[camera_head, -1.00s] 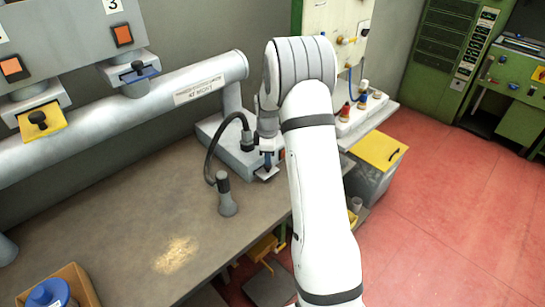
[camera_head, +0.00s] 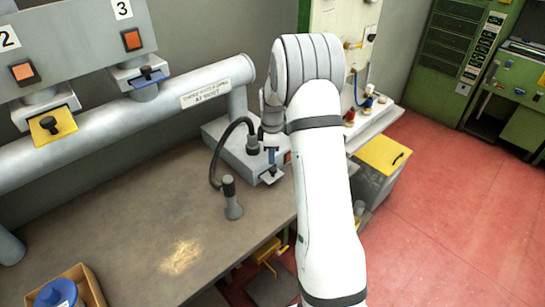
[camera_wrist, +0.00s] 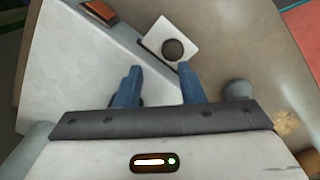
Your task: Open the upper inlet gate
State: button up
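The frames do not label which part is the upper inlet gate. A small white plate with a dark round knob (camera_wrist: 173,50) lies at the edge of the grey machine on the bench. It also shows in the head view as a small pale plate (camera_head: 271,176), partly hidden by my gripper. My gripper (camera_wrist: 158,78) has two blue fingers, which stand apart with nothing between them. In the wrist view the plate and knob lie just beyond the fingertips. In the head view the gripper (camera_head: 271,158) hangs over the plate, largely hidden by my arm.
A yellow gate with a black knob (camera_head: 49,126) and a blue gate (camera_head: 149,76) sit on the pipe at left. A grey upright handle (camera_head: 232,200) stands on the bench. A black hose (camera_head: 214,165) arches beside the machine. The bench middle is clear.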

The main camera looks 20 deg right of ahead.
notch_tip(320, 180, up, 5)
jog(key=p, duration=0.2)
jog(key=shift+d+r+p, duration=0.1)
jog(key=shift+r+p, duration=0.05)
jog(key=shift+p, duration=0.15)
dwell(0.4)
notch_tip(320, 180, up, 8)
jog(key=b, duration=0.2)
jog(key=shift+s, duration=0.2)
dwell(0.3)
